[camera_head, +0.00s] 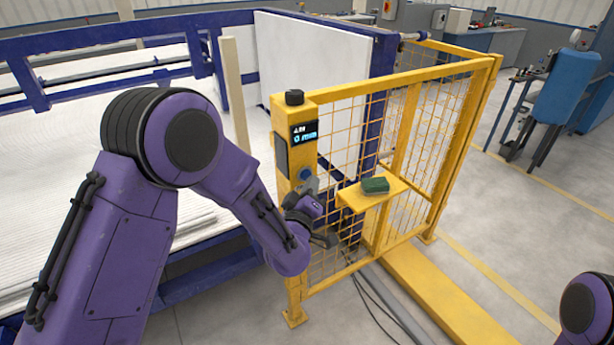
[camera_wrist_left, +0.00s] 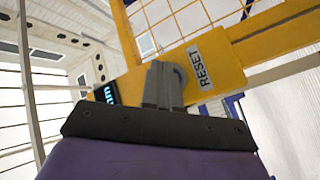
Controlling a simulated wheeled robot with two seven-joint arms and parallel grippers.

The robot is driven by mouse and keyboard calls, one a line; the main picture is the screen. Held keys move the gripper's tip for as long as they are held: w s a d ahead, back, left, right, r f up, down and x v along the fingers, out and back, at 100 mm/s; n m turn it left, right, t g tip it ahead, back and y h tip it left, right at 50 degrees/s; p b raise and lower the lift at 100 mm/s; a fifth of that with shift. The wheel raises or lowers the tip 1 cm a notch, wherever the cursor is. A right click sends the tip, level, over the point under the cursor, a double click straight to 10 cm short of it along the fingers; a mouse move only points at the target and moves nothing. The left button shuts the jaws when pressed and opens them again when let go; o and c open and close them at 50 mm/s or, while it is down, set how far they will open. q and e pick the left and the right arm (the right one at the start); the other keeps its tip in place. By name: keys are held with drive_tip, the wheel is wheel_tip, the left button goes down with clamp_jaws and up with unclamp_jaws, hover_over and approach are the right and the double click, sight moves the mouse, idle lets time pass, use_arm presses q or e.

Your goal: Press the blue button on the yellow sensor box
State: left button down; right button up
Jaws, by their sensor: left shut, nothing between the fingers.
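The yellow sensor box (camera_head: 283,118) tops a yellow post, with a dark knob on top and a lit display (camera_head: 305,134) reading about 0 mm. The blue button (camera_head: 305,174) is on its front face below the display. My left gripper (camera_head: 311,186) is shut and empty, its tips right at the button. In the left wrist view the shut fingers (camera_wrist_left: 161,84) cover part of the yellow box face (camera_wrist_left: 134,82), beside a RESET label (camera_wrist_left: 201,68). A round grey rim shows just behind them, and the fingers hide most of the button. I cannot tell whether they touch it. My right gripper is out of view.
Yellow mesh fencing (camera_head: 440,135) runs right of the box. A yellow shelf (camera_head: 353,200) with a green block (camera_head: 375,185) sticks out close to my left gripper. Open floor lies to the right.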

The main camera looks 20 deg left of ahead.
use_arm(q)
drive_tip(key=shift+w+a, duration=0.25)
drive_tip(key=shift+a, duration=0.1)
idle(0.5)
drive_tip(key=shift+s+d, duration=0.5)
drive_tip(key=shift+d, duration=0.15)
drive_tip(key=shift+s+d, duration=0.8)
drive_tip(key=shift+d, duration=0.2)
drive_tip(key=shift+s+d, duration=0.75)
drive_tip(key=shift+d, duration=0.25)
